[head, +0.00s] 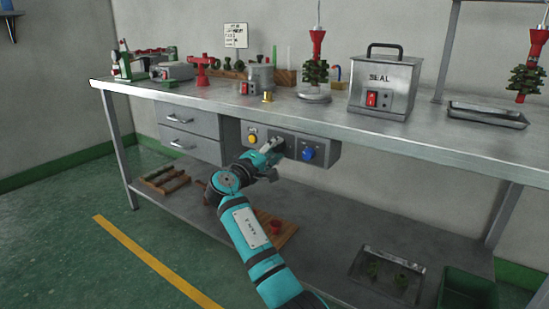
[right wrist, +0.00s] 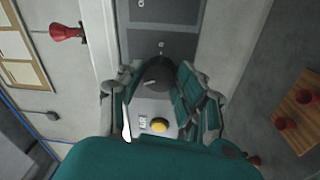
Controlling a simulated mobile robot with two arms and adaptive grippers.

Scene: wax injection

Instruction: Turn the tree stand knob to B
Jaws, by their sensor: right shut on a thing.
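A grey control panel (head: 327,158) hangs under the front edge of the workbench. It carries a yellow button (head: 252,138) on the left, a middle section with a dark knob, and a blue knob (head: 307,154) on the right. My right gripper (head: 274,147) is at the middle section and covers most of it. In the right wrist view my right gripper (right wrist: 150,88) has its fingers on either side of the dark knob (right wrist: 157,73) and is shut on it. The yellow button (right wrist: 159,125) shows beside it. The knob's lettering is too small to read. My left gripper is not in view.
On the workbench (head: 210,93) stand a wax tree on a round stand (head: 314,97), a grey SEAL box (head: 385,85) and a metal tray (head: 486,116). Drawers (head: 189,145) sit left of the panel.

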